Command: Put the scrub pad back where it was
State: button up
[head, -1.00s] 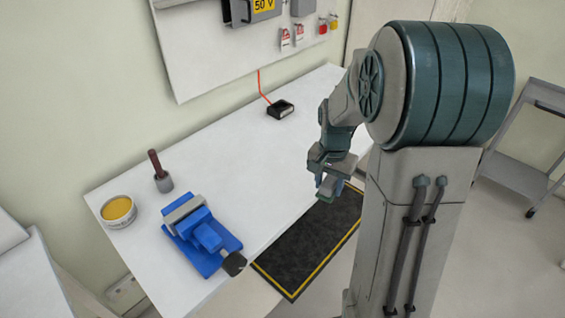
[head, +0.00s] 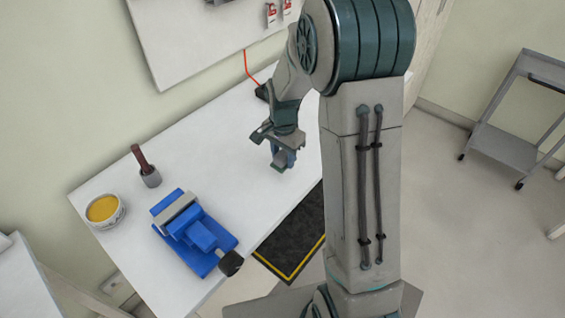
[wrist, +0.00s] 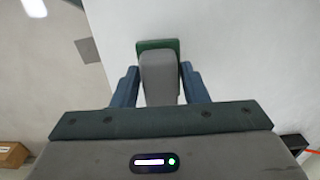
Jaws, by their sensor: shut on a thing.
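My gripper (head: 282,160) is over the white workbench, near its front edge. In the wrist view its two blue fingers (wrist: 159,88) are closed on the scrub pad (wrist: 158,75), a grey block with a green layer at its far end. The pad sticks out past the fingertips. In the head view the pad is hard to make out at the fingers. The wrist view shows the pale bench top beyond it. Nothing in view clearly marks the spot where the pad was.
A blue vise (head: 195,235) sits at the bench's front edge. Left of it are a round tin with yellow contents (head: 104,211) and a dark-handled tool in a grey holder (head: 148,170). A black box (head: 262,91) with a red cable is behind the arm. A dark mat (head: 292,240) lies on the floor.

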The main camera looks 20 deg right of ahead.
aim_at(283, 165)
jog(key=shift+f+p, duration=0.35)
jog(key=shift+f, duration=1.7)
jog(key=shift+w, duration=0.1)
jog(key=shift+f, duration=0.25)
jog(key=o, duration=0.9)
jog(key=shift+o, duration=0.2)
jog(key=shift+r, duration=0.1)
